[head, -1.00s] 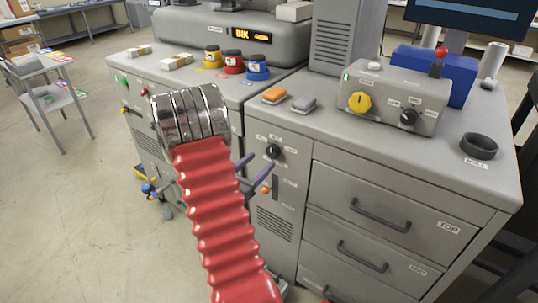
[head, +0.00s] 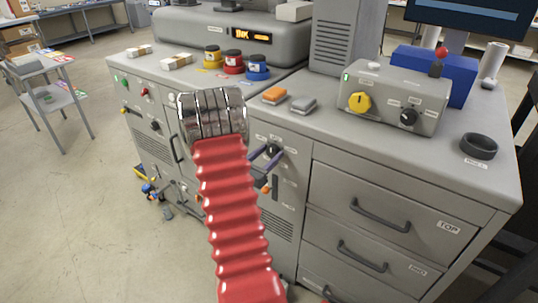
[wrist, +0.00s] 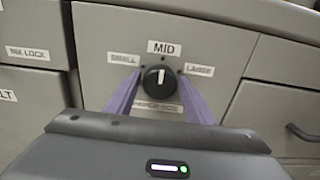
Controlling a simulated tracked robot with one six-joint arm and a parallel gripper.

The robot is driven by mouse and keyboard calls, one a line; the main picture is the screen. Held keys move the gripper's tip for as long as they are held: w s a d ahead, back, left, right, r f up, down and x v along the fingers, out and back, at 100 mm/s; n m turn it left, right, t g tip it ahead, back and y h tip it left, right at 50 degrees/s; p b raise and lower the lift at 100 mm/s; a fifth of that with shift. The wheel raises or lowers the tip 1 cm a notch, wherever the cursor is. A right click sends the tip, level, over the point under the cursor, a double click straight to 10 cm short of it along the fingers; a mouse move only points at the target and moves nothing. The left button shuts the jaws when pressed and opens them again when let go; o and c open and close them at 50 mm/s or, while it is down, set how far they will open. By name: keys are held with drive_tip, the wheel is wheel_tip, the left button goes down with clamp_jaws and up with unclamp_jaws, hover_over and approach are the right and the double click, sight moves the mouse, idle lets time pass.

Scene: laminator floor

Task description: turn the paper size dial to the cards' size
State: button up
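The paper size dial (wrist: 158,78) is a round black knob with a white pointer line on the grey cabinet front. Its labels read SMALL at left, MID on top and LARGE at right, and the pointer points up, close to MID. The dial also shows in the head view (head: 273,148). My gripper (wrist: 160,88) has its two purple fingers apart, one on each side of the dial, with a small gap visible beside the knob. In the head view my gripper (head: 264,163) is at the cabinet front, partly covering the area by the dial. I cannot pick out the cards surely.
Drawers with handles (head: 378,214) are right of the dial. Open floor lies at left.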

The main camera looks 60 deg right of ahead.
drive_tip(key=c, duration=0.7)
drive_tip(key=shift+m, duration=0.4)
drive_tip(key=m, duration=0.5)
drive_tip(key=shift+s, duration=0.15)
drive_tip(key=m, duration=0.6)
drive_tip(key=shift+s+a+f, duration=0.1)
drive_tip(key=shift+s+f, duration=0.05)
drive_tip(key=shift+f, duration=0.05)
drive_tip(key=o, duration=1)
drive_tip(key=shift+a, duration=0.1)
